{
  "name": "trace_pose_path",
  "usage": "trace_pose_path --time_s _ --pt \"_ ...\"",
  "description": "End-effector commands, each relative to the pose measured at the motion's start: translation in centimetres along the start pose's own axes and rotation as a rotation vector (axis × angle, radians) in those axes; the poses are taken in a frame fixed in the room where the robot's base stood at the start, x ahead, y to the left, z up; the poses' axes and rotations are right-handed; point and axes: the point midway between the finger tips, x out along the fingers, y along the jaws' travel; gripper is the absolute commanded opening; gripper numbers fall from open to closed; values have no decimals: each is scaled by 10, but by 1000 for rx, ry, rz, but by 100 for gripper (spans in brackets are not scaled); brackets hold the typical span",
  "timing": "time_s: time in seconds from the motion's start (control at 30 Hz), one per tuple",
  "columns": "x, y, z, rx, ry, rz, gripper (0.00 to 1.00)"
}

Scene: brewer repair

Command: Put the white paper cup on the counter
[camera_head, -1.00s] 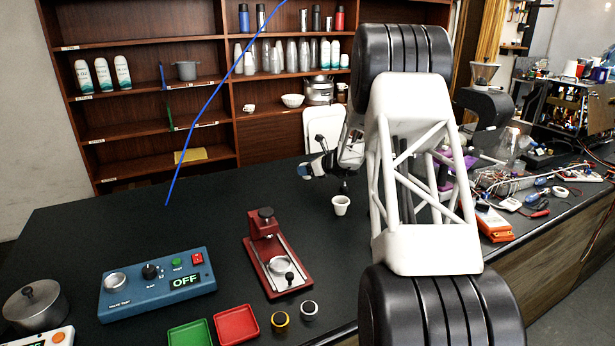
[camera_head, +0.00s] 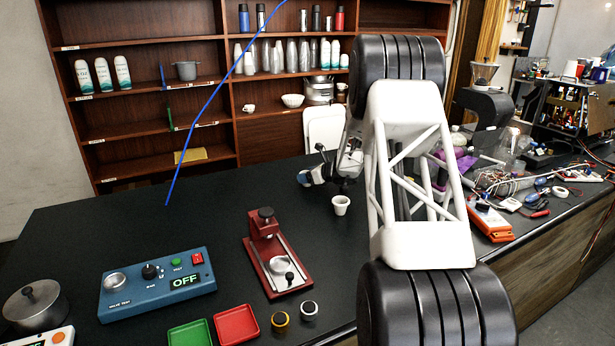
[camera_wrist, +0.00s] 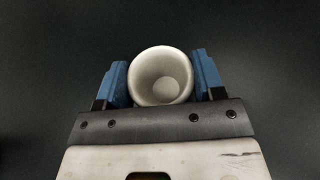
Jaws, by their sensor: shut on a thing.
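The white paper cup (camera_wrist: 161,77) sits between the two blue fingers of my gripper (camera_wrist: 161,82) in the wrist view. Its round mouth faces the camera and I see down to its base. The fingers are shut on its sides. Only dark surface shows around it. In the head view my gripper (camera_head: 314,176) is over the black counter (camera_head: 200,215), partly behind my arm. I cannot make out the held cup clearly there, nor whether its base touches the counter.
A small white cup (camera_head: 341,206) stands upright on the counter, just right of and nearer than my gripper. A red press (camera_head: 277,255), a blue OFF box (camera_head: 157,284), and green (camera_head: 190,333) and red (camera_head: 237,325) trays are nearer. Counter to the left is clear.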

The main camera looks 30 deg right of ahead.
Motion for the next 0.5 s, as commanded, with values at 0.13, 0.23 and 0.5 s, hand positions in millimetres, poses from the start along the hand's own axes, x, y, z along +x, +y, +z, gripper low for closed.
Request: trace_pose_path --time_s 0.13,0.23,0.5 --pt "0 0 0 0 0 0 41" --pt "0 0 -1 0 0 0 41" --pt "1 0 -3 0 0 0 87"
